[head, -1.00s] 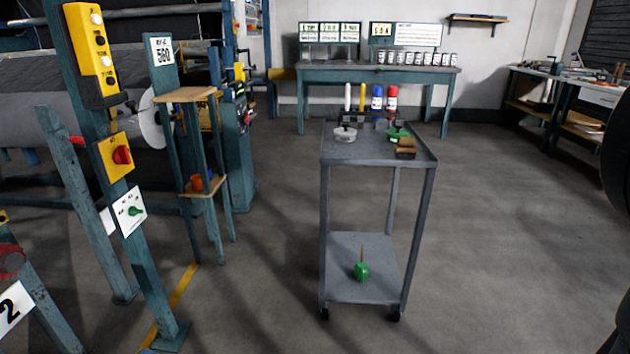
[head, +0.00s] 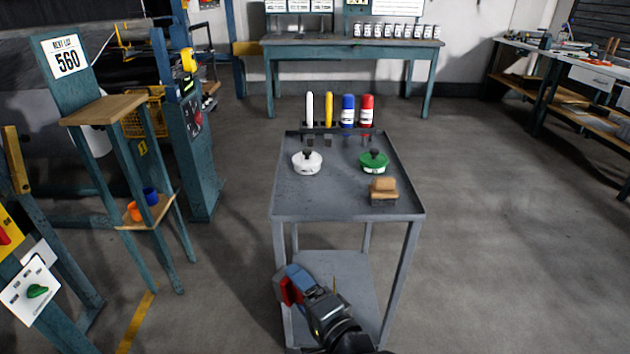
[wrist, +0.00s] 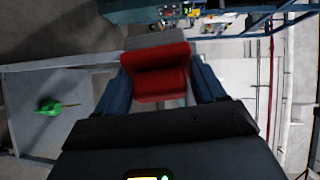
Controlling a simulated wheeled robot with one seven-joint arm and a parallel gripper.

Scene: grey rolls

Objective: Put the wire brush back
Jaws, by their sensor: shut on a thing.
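My gripper (wrist: 160,88) is shut on a red block-like thing with a grey strip at its far end, which looks like the wire brush (wrist: 158,76). In the head view my gripper (head: 290,288) is at the lower left of the grey cart (head: 345,208), lower in the picture than the cart's top, with the red thing on its left side. My arm hides part of the cart's lower shelf (head: 338,265). A tan wooden block (head: 383,190) with a dark base lies at the right of the cart's top.
The cart top also bears a white lidded pot (head: 307,165), a green one (head: 373,165) and a rack with upright tubes, one blue (head: 348,112). A green spiked thing (wrist: 50,107) sits on the lower shelf. A wooden-topped stand (head: 102,110) is left; floor lies open right.

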